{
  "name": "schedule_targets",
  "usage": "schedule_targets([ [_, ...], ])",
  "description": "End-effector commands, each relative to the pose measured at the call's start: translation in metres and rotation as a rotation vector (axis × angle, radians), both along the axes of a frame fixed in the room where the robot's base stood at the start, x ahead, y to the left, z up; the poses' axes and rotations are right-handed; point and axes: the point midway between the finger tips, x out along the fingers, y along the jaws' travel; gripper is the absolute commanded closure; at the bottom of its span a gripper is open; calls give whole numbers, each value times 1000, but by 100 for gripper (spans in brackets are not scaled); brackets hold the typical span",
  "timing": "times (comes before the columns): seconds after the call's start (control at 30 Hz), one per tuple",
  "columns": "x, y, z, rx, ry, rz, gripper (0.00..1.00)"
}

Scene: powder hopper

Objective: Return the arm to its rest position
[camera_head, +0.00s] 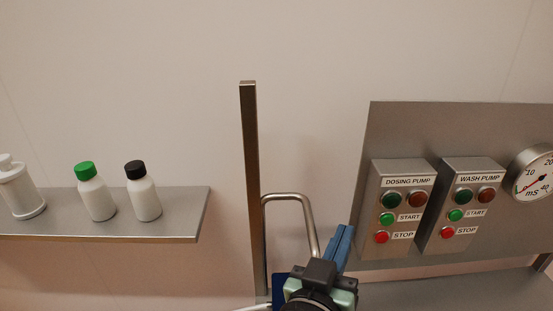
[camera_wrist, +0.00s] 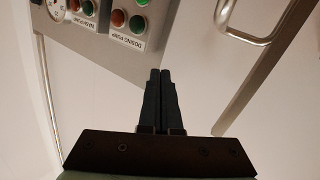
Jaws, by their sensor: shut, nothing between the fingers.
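My gripper (camera_wrist: 159,75) is in the wrist view, its two dark fingers side by side and shut with nothing held. In the head view my gripper (camera_head: 343,232) shows at the bottom centre as blue fingers pointing up, in front of the wall. It is to the right of a bent metal handle and left of the dosing pump box. The wrist view is upside down, with the pump boxes at its upper left.
A metal post (camera_head: 249,180) with the bent handle (camera_head: 309,215) stands close left of my gripper. The dosing pump box (camera_head: 403,205) and wash pump box (camera_head: 463,205) are on a grey panel at right. A shelf (camera_head: 190,222) at left holds two bottles and a white canister.

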Motion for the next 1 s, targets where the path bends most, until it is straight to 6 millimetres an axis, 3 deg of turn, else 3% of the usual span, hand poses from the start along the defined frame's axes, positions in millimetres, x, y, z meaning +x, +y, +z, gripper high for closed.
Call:
schedule_targets([
  [0.03, 5, 8, 30, 8, -80, 40, 100],
  [0.17, 5, 34, 120, 23, -302, 169, 100],
  [0.3, -23, 62, 216, 21, -554, 311, 100],
  [0.43, -60, 81, 278, 9, -738, 412, 100],
  [0.5, -77, 88, 299, 2, -807, 449, 100],
  [0.63, -95, 94, 319, -5, -877, 486, 100],
  [1.0, -98, 95, 323, -7, -887, 493, 100],
])
